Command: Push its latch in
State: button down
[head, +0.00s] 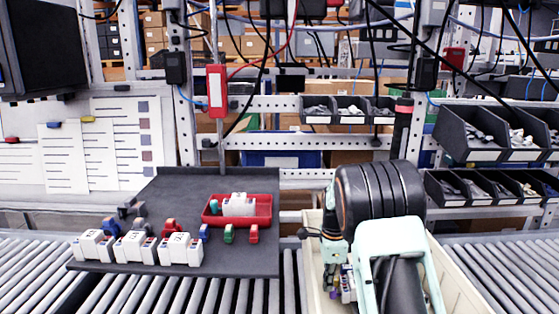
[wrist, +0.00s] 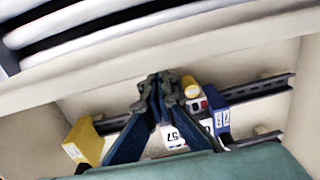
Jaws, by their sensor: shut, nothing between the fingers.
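My gripper (wrist: 160,82) is shut and empty, with its fingertips together in the wrist view. It points down into a cream bin (wrist: 250,62), close to a white module (wrist: 198,130) marked with a number. The module sits at a dark metal rail (wrist: 262,90) between a yellow block (wrist: 82,142) and a blue block (wrist: 215,110). A yellow round part (wrist: 190,87) and a small red part lie just right of the fingertips. I cannot make out a latch; the fingers cover part of the module. I cannot tell whether the fingertips touch it.
A black board (head: 170,190) on the roller conveyor (head: 30,270) carries several white modules (head: 135,247), small coloured blocks and a red tray (head: 262,213). Dark part bins (head: 470,135) stand behind right. The bin's walls surround my gripper closely.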

jog(key=shift+s+d+f, duration=0.3)
jog(key=shift+f, duration=0.25)
jog(key=shift+s+d+f, duration=0.25)
jog(key=shift+f, duration=0.3)
jog(key=shift+a, duration=0.4)
jog(key=shift+r, duration=0.1)
notch_tip(320, 180, up, 18)
jog(key=p, duration=1.3)
jog(key=shift+w, duration=0.45)
